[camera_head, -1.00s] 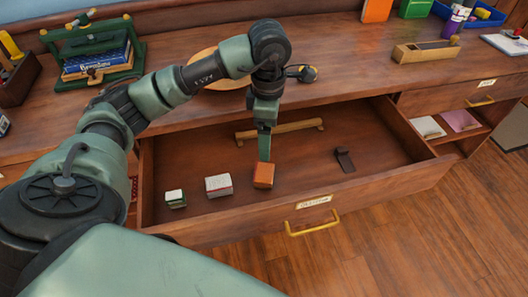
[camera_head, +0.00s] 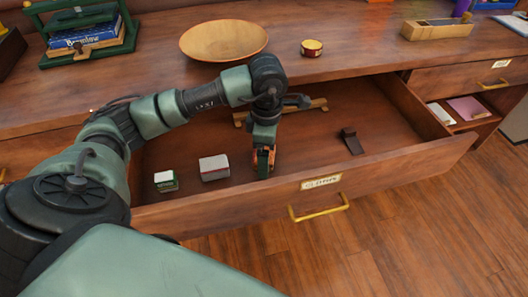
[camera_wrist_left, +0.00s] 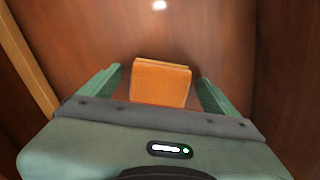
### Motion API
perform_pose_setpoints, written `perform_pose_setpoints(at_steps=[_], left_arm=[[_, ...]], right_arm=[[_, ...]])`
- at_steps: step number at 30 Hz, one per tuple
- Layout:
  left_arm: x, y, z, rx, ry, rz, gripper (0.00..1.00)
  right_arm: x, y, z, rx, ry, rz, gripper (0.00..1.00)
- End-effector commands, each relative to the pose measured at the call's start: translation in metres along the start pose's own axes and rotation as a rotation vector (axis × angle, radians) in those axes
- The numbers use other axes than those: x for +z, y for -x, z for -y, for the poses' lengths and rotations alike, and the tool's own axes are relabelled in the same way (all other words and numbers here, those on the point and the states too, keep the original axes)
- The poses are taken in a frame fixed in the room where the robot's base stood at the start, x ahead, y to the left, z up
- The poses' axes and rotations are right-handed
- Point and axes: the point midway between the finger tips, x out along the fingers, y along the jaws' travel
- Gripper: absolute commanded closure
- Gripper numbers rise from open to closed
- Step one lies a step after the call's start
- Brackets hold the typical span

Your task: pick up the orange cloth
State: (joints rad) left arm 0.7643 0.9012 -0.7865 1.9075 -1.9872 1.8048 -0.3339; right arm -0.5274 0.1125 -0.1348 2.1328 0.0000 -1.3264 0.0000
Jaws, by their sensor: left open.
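The orange cloth (camera_wrist_left: 160,83) is a small folded block on the floor of the open drawer (camera_head: 321,192). In the left wrist view it sits between the two green fingers of my left gripper (camera_wrist_left: 160,92), with a gap visible on each side. In the head view my left gripper (camera_head: 264,163) points down into the drawer and hides most of the cloth; only bits of orange show around the fingers. The gripper is open. My right gripper is in neither view.
A white-and-grey block (camera_head: 214,168) and a green-and-white block (camera_head: 166,181) lie left of the gripper in the drawer. A dark clip-like object (camera_head: 352,141) lies to the right, and a wooden bar (camera_head: 283,113) behind. A wooden bowl (camera_head: 224,40) and a tin (camera_head: 312,48) stand on the desktop.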

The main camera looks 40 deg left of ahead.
Motion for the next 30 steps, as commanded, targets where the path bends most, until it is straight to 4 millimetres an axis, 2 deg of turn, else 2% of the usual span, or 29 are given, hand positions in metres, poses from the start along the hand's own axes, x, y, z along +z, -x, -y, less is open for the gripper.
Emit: perform_pose_setpoints(at_steps=[8, 11, 15, 16, 17, 25, 30], left_arm=[[0.0, -0.004, 0.0, 0.001, -0.001, 0.001, 0.09], [0.0, -0.004, 0.0, 0.001, -0.001, 0.001, 0.34], [0.0, -0.004, 0.0, 0.001, -0.001, 0.001, 0.73], [0.0, -0.004, 0.0, 0.001, -0.001, 0.001, 0.74], [0.0, -0.004, 0.0, 0.001, -0.001, 0.001, 0.81], [0.0, -0.001, -0.001, 0.002, -0.001, 0.001, 0.81], [0.001, 0.015, -0.001, 0.004, -0.001, 0.002, 0.81]], right_arm=[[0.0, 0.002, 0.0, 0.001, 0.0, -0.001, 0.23], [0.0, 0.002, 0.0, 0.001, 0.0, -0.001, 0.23], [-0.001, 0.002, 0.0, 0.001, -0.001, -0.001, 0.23], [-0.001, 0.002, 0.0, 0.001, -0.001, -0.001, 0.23], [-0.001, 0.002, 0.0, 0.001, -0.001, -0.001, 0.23], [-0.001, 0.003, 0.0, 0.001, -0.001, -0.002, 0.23], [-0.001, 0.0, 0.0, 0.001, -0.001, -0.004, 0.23]])
